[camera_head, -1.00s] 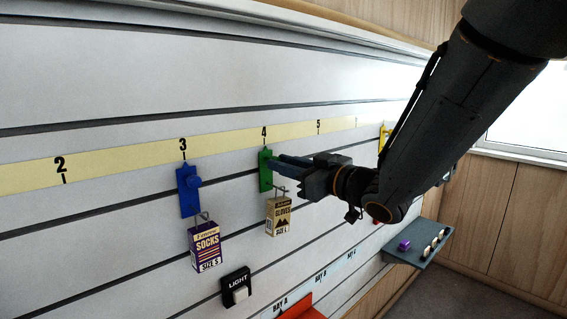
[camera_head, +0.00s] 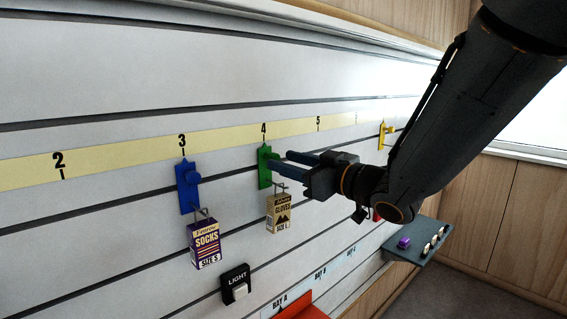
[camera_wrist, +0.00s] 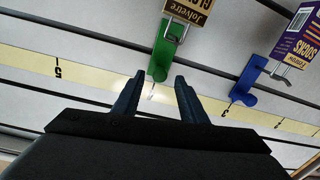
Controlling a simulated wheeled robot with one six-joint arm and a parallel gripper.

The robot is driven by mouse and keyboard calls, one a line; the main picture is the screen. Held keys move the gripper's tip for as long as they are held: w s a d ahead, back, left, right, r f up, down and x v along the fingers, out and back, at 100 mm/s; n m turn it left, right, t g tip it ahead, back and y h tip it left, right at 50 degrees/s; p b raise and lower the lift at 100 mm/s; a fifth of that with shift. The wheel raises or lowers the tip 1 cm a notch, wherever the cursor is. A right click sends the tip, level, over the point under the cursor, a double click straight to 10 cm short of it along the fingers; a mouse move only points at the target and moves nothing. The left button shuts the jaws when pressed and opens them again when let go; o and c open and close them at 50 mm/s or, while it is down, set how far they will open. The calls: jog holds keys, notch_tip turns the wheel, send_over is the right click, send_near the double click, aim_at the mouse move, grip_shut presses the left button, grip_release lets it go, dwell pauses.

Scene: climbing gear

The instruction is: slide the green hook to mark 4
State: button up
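The green hook (camera_head: 265,168) sits on the wall rail directly under mark 4 (camera_head: 264,131) on the yellow number strip. A tan gloves box (camera_head: 279,212) hangs from it. My gripper (camera_head: 282,164) is open, its two blue fingers spread and pointing at the wall just right of the hook. In the wrist view the green hook (camera_wrist: 164,54) lies beyond the fingertips (camera_wrist: 157,80), with nothing between them. The fingers look clear of the hook.
A blue hook (camera_head: 188,188) with a purple socks box (camera_head: 205,243) is under mark 3. A yellow hook (camera_head: 383,134) is farther right. A light switch (camera_head: 236,284), an orange bin (camera_head: 300,309) and a grey shelf (camera_head: 418,243) are below.

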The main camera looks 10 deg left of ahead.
jog(key=b+v, duration=0.1)
jog(key=v, duration=0.5)
jog(key=w+d+f+m+g+h, duration=0.1)
jog(key=d+f+m+g+h, duration=0.1)
jog(key=d+f+m+h, duration=1.2)
jog(key=s+d+f+n+g, duration=0.1)
jog(key=s+d+f+g, duration=0.2)
jog(key=s+f, duration=0.4)
jog(key=s+d+f+n+g, duration=0.1)
jog(key=s+d+f+g, duration=0.2)
jog(key=s+f+g, duration=0.2)
jog(key=s+f, duration=0.3)
jog(key=s, duration=0.2)
jog(key=shift+s+g, duration=0.3)
